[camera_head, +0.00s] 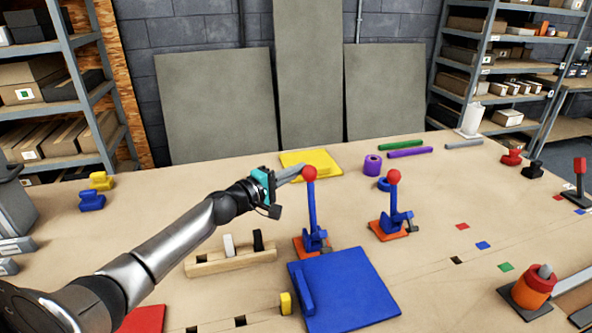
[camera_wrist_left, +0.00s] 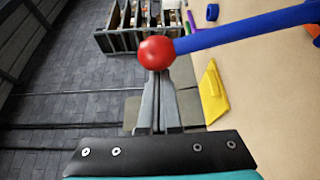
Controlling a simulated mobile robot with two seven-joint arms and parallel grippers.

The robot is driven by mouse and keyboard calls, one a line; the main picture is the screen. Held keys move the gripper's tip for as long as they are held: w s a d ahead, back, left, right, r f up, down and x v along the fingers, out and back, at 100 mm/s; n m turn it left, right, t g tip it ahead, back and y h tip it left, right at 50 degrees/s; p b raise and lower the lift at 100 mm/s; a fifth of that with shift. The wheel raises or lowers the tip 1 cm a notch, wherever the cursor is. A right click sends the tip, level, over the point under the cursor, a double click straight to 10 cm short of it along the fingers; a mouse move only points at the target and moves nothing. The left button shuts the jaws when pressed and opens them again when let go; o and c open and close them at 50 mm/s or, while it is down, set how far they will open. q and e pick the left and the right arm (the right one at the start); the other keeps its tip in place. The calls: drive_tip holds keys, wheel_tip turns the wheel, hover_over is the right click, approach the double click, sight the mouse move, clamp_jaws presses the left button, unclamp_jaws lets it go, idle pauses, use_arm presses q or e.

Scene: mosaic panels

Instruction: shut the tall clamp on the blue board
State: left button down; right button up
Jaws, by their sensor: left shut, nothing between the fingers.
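The tall clamp has a red ball knob (camera_head: 309,173) on a blue lever (camera_head: 312,207) that stands nearly upright over an orange base (camera_head: 300,248). It stands at the back edge of the blue board (camera_head: 350,290). My left gripper (camera_head: 298,171) is shut and empty, its fingertips at the left side of the knob. In the left wrist view the red ball (camera_wrist_left: 156,52) is right at the shut fingertips (camera_wrist_left: 156,76), with the lever (camera_wrist_left: 250,32) running off right. I cannot tell whether they touch. My right gripper is not in view.
A shorter clamp (camera_head: 390,205) with a red knob stands to the right. A wooden block (camera_head: 230,262) with white and black pegs lies left of the board. A yellow panel (camera_head: 318,160) lies behind. An orange cylinder (camera_head: 532,289) stands front right.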

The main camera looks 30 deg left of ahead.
sight(303, 173)
use_arm(q)
drive_tip(key=shift+s+d+r+m+t+b, duration=0.25)
drive_tip(key=shift+s+d+m+b, duration=0.25)
drive_tip(key=shift+d+b, duration=0.15)
drive_tip(key=shift+s+d+r+m+t+b, duration=0.15)
drive_tip(key=shift+s+d+m+t+b, duration=0.1)
drive_tip(key=shift+s+d+m+b, duration=0.4)
drive_tip(key=shift+s+d+r+m+t+h+b, duration=0.2)
drive_tip(key=shift+s+d+m+t+h+b, duration=0.15)
drive_tip(key=shift+s+d+m+b, duration=0.9)
drive_tip(key=shift+s+d+r+m+t+h+b, duration=0.35)
drive_tip(key=shift+d+b, duration=0.4)
drive_tip(key=shift+b, duration=1)
drive_tip(key=shift+f, duration=0.1)
